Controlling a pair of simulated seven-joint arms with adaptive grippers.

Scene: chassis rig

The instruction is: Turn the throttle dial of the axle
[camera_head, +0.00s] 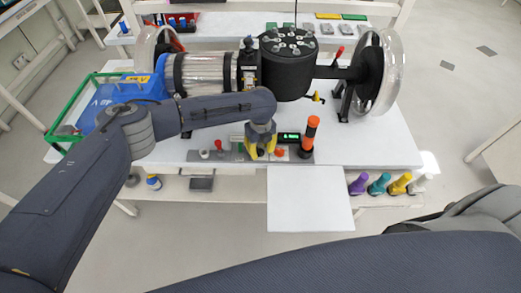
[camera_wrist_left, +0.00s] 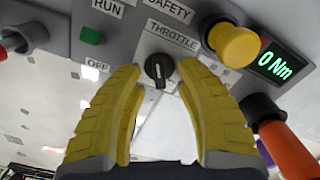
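The throttle dial (camera_wrist_left: 160,68) is a small round black knob with a light pointer mark, below the THROTTLE label (camera_wrist_left: 172,35) in the left wrist view. The yellow fingers of my left gripper (camera_wrist_left: 162,74) stand apart on either side of it, with a narrow gap at each side. In the head view my left gripper (camera_head: 262,150) is at the control panel (camera_head: 235,156) in front of the axle (camera_head: 335,72), and the dial is hidden there. A green display (camera_wrist_left: 282,64) reads 0 Nm. My right gripper is out of view.
A yellow safety knob (camera_wrist_left: 235,42) is close to the right finger. An orange-and-black handle (camera_head: 310,138) stands right of the display. A green button (camera_wrist_left: 92,36) is on the left.

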